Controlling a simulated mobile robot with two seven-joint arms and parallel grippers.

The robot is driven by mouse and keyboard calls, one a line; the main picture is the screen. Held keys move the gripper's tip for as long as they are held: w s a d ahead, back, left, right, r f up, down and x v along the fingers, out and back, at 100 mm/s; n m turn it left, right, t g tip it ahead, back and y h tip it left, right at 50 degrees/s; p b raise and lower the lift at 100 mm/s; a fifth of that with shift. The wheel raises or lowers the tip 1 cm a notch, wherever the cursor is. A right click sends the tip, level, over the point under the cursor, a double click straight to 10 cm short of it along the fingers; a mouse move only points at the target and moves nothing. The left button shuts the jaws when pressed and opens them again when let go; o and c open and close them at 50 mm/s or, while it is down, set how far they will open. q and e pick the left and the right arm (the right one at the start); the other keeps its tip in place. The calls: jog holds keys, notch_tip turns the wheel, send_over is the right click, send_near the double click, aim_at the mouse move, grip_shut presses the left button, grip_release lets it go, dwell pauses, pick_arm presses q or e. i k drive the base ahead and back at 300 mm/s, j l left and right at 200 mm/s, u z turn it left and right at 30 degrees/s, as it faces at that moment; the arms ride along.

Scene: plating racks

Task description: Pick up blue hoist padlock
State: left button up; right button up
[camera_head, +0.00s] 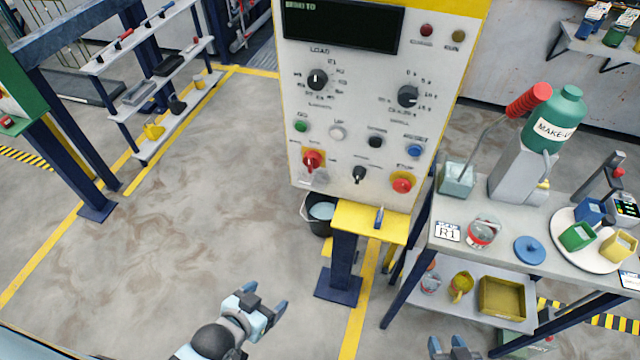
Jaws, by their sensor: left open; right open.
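A small, slim blue object (379,217) stands on the yellow ledge (352,218) under the control panel. It may be the blue hoist padlock, but it is too small to tell. My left gripper (264,298) is open and empty over the floor, below and to the left of the ledge. My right gripper (446,343) is open at the bottom edge, in front of the grey bench, apart from the blue object. Most of the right gripper is cut off by the frame.
The control panel (375,100) stands above the ledge. A dark bucket (307,213) stands behind its post (343,262). Floor at left centre is clear.

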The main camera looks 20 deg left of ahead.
aim_at(377, 225)
jog(key=j+z, duration=0.25)
jog(key=j, duration=0.45)
jog(key=j+z, duration=0.25)
jog(key=j, duration=0.45)
jog(key=k+j+z, duration=0.1)
jog(key=j+z, duration=0.15)
jog(key=j, duration=0.45)
